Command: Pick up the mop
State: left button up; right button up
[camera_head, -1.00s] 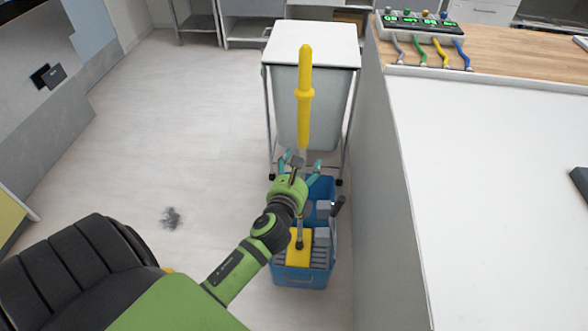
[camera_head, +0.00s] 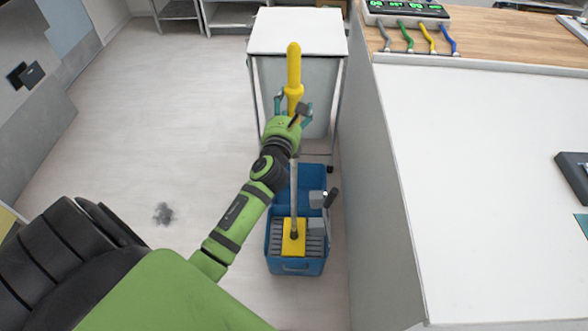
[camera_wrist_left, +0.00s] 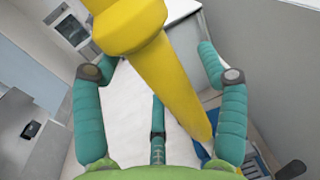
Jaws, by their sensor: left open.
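The mop has a yellow handle (camera_head: 294,68) at its top, a thin grey pole (camera_head: 294,200) and a yellow head (camera_head: 293,238). It stands upright in a blue bucket (camera_head: 297,267) on the floor. My left gripper (camera_head: 293,100) is open at the lower part of the yellow handle, with teal fingers on either side of it. In the left wrist view the handle (camera_wrist_left: 170,75) runs between the spread fingers and passes close to the palm. I cannot tell whether it touches. My right gripper is not in view.
A white cart (camera_head: 297,32) stands right behind the bucket. A white counter (camera_head: 480,170) with a wooden part (camera_head: 500,38) borders the right. A dark smudge (camera_head: 163,213) marks the floor at left. The floor left of the bucket is clear.

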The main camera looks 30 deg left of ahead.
pick_arm(q)
jog(key=c, duration=1.4)
jog(key=shift+r, duration=0.1)
